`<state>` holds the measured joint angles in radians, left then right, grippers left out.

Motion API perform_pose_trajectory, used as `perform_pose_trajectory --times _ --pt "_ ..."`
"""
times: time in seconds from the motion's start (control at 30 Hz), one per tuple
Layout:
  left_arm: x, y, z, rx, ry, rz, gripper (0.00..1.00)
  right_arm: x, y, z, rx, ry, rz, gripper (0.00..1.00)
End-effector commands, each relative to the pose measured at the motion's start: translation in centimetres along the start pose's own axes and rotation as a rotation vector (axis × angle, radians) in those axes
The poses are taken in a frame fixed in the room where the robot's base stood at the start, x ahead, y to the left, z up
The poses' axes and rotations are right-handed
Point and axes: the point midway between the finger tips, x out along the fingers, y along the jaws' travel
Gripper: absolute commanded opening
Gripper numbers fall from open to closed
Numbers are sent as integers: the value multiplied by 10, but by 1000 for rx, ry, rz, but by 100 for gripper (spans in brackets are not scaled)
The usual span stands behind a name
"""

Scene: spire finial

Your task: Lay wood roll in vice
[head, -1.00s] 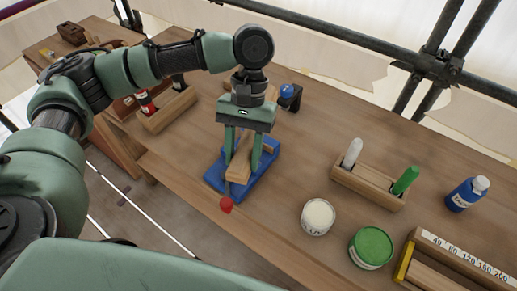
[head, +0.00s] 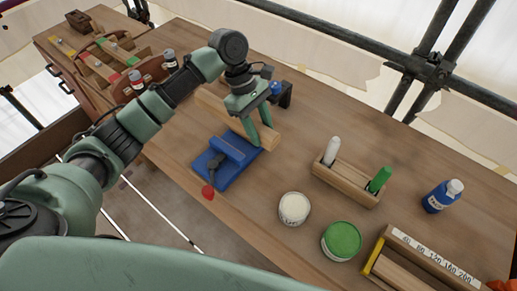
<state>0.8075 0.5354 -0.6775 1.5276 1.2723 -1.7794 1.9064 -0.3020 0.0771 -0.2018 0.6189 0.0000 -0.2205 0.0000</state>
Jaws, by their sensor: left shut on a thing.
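The wood roll (head: 268,138) is a pale brown round bar behind the vice, slanting from upper left to lower right. My left gripper (head: 260,138) is shut on it near its right end; the fingers hide part of it. Whether the roll touches the bench is hard to tell. The blue vice (head: 238,172) sits near the bench's front edge with a red knob (head: 208,192) at its front. No wood shows between its jaws. My right gripper is not in view.
On the wooden bench stand a white tin (head: 294,208), a green-lidded tin (head: 341,241), a wooden holder (head: 345,188) with a white and a green stick, and a blue bottle (head: 441,196). A graded rack (head: 440,262) is at lower right. Bare bench lies right of the vice.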

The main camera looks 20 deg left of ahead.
Motion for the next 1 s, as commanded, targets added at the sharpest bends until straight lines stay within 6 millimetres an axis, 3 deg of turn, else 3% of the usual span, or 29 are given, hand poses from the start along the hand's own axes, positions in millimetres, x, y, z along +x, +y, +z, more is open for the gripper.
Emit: perform_pose_trajectory --times 0.2,0.47,0.7,1.0 --pt "43 0 -18 -1 0 0 0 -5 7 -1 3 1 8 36" --pt "62 0 -26 1 0 0 0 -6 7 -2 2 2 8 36" --pt "93 0 -40 1 0 0 0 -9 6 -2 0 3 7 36" --pt "96 0 -41 2 1 1 0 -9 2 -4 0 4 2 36"
